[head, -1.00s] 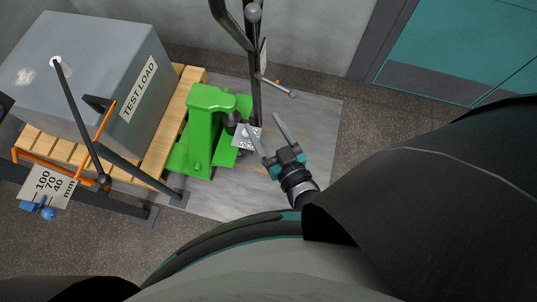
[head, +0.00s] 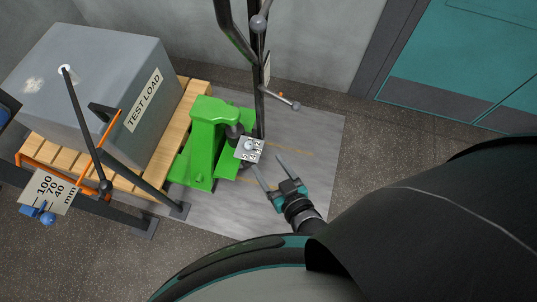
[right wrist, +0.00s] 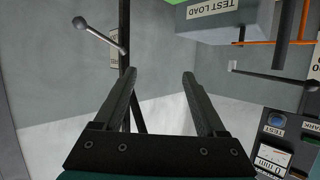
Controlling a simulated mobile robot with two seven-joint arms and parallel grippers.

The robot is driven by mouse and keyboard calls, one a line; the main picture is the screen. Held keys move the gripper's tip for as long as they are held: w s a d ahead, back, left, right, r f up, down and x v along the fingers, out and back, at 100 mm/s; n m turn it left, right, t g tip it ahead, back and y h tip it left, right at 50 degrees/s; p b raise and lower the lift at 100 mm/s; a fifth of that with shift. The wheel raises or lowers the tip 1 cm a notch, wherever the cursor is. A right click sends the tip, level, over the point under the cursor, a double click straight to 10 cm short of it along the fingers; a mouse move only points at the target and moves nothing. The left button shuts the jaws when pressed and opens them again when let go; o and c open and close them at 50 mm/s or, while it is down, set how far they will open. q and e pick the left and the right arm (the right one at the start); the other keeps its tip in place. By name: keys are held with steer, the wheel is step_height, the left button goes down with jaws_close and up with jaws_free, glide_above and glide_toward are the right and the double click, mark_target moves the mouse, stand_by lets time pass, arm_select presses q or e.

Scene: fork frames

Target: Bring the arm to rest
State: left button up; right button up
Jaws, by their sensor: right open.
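My right gripper (head: 268,161) is open, with nothing between its two dark fingers. In the head view it appears below and right of the small metal plate (head: 249,149) on the green pallet-truck body (head: 207,150), with a gap from the plate. In the right wrist view both fingers of the right gripper (right wrist: 160,74) stand wide apart, with grey wall and floor behind them. My right arm (head: 410,215) reaches in from the lower right. My left gripper is not in view.
A grey TEST LOAD block (head: 95,85) sits on a wooden pallet (head: 190,95). A dark upright handle with a ball-ended lever (head: 284,102) stands above the plate. A panel with a gauge (right wrist: 275,160) shows at the wrist view's right. Floor beside the teal door (head: 470,60) is clear.

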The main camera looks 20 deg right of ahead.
steer(key=s+d+f+n+g+b, duration=0.1)
steer(key=s+f+g, duration=0.3)
steer(key=f, duration=0.5)
steer(key=s+d+f+g+b, duration=0.1)
steer(key=s+f+g, duration=0.1)
steer(key=s+f, duration=0.5)
steer(key=s+d+f+g+h+b, duration=0.1)
steer(key=s+d+f+g, duration=0.2)
steer(key=s+f, duration=0.2)
steer(key=s+d+f+g+h+b, duration=0.1)
steer(key=s+d+f+g, duration=0.2)
steer(key=s+f, duration=0.3)
steer(key=s+d, duration=0.1)
steer(key=s, duration=0.2)
steer(key=shift+s+g, duration=0.3)
steer(key=shift+g, duration=0.1)
